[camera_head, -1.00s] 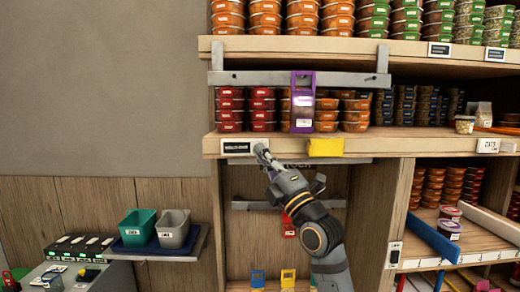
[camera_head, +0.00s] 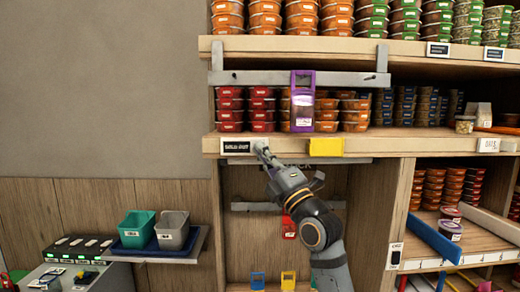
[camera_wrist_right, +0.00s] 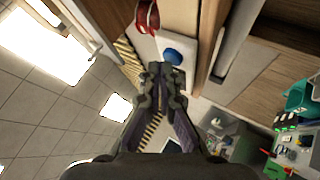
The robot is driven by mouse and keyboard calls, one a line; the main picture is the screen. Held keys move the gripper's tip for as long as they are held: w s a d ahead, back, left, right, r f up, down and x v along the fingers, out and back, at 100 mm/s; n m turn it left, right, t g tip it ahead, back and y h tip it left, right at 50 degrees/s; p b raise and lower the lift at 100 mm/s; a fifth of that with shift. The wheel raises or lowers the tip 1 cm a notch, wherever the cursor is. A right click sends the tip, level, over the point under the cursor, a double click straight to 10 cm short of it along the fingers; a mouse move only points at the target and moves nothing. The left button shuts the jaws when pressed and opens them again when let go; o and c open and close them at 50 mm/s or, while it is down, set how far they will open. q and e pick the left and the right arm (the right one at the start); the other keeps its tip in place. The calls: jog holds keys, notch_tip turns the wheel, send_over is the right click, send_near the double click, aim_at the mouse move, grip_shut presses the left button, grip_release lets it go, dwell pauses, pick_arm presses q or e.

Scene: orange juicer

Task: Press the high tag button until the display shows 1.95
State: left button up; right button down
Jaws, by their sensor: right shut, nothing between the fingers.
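The high tag, a black display (camera_head: 237,146) with white text in a pale frame, is on the front edge of the upper shelf. Its small text seems to read "SOLD OUT". My right gripper (camera_head: 262,149) is shut and empty, with its tips at the right end of the tag, hiding that part. In the right wrist view, the shut fingertips (camera_wrist_right: 162,70) are just below a round blue button (camera_wrist_right: 172,56) on a white plate; I cannot tell whether they touch it. My left gripper is not in view.
A yellow tag (camera_head: 326,147) is on the same shelf edge, right of my gripper. A purple holder (camera_head: 303,102) hangs from a grey rail above. Teal (camera_head: 136,229) and grey (camera_head: 172,231) bins stand at lower left. The wall at left is clear.

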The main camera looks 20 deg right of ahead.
jog(key=shift+w+d+b, duration=0.1)
jog(key=shift+w+b, duration=0.2)
jog(key=shift+w, duration=0.1)
jog(key=shift+s, duration=0.15)
dwell(0.4)
jog(key=shift+s+a, duration=0.2)
jog(key=shift+s, duration=0.5)
jog(key=shift+s+a+b, duration=0.15)
jog(key=shift+s+a, duration=0.1)
jog(key=shift+s, duration=0.55)
jog(key=shift+s+a+b, duration=0.1)
jog(key=shift+s+a, duration=0.1)
jog(key=shift+s, duration=0.55)
jog(key=shift+s+a+b, duration=0.15)
jog(key=shift+s+a, duration=0.1)
jog(key=shift+s, duration=0.55)
jog(key=shift+s, duration=0.1)
